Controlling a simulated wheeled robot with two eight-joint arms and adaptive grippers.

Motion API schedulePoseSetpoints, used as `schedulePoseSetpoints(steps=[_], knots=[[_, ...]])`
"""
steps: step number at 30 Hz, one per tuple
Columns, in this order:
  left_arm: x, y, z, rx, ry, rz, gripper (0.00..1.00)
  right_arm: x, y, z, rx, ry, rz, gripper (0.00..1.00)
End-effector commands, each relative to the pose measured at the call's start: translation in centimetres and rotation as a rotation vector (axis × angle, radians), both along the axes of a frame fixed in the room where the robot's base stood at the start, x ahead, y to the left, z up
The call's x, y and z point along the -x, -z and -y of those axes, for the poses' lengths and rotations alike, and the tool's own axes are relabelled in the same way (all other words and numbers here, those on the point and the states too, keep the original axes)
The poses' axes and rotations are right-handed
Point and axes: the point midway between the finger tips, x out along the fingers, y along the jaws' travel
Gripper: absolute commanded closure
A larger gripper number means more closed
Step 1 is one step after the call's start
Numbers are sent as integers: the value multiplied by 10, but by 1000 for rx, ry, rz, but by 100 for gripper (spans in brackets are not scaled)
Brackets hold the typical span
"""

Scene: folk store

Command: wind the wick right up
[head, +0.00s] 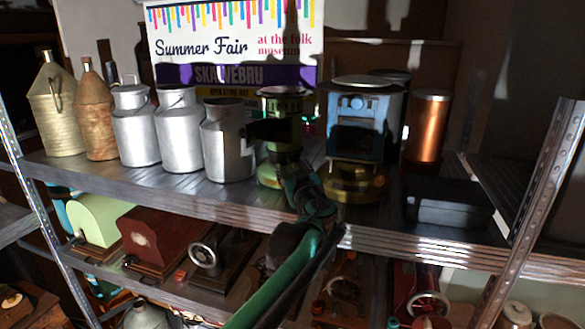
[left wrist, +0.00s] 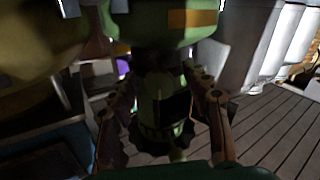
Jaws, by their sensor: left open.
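A green stove (head: 268,174) stands on the upper shelf, between a milk can and a blue stove (head: 352,108) with a brass-coloured base (head: 352,188). My left gripper (head: 297,172) is at the front of the green stove, low on it, and hides part of it. In the left wrist view, which looks upside down, the fingers of my left gripper (left wrist: 160,85) are spread, with the green stove (left wrist: 150,30) beyond and between them. I cannot tell whether they touch it. No wick or knob shows clearly. My right gripper is not in view.
Several silver milk cans (head: 230,150) stand close on the left. A copper cylinder (head: 428,128) and a dark tray (head: 447,203) are on the right. A Summer Fair sign (head: 230,35) stands behind. The lower shelf holds old machines, such as a maroon box (head: 150,235).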

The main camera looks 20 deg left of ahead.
Motion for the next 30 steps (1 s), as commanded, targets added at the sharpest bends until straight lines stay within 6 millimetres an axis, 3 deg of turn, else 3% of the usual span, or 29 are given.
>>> schedulePoseSetpoints(steps=[2, 8, 20, 30], knots=[[0, 0, 0, 0, 0, 0, 51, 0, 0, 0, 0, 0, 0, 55], [0, 0, 0, 0, 0, 0, 100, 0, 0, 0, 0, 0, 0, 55], [0, 1, 0, -41, 0, -22, 100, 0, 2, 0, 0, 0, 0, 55], [0, 1, 0, -247, 0, -132, 100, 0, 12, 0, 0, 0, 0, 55]])
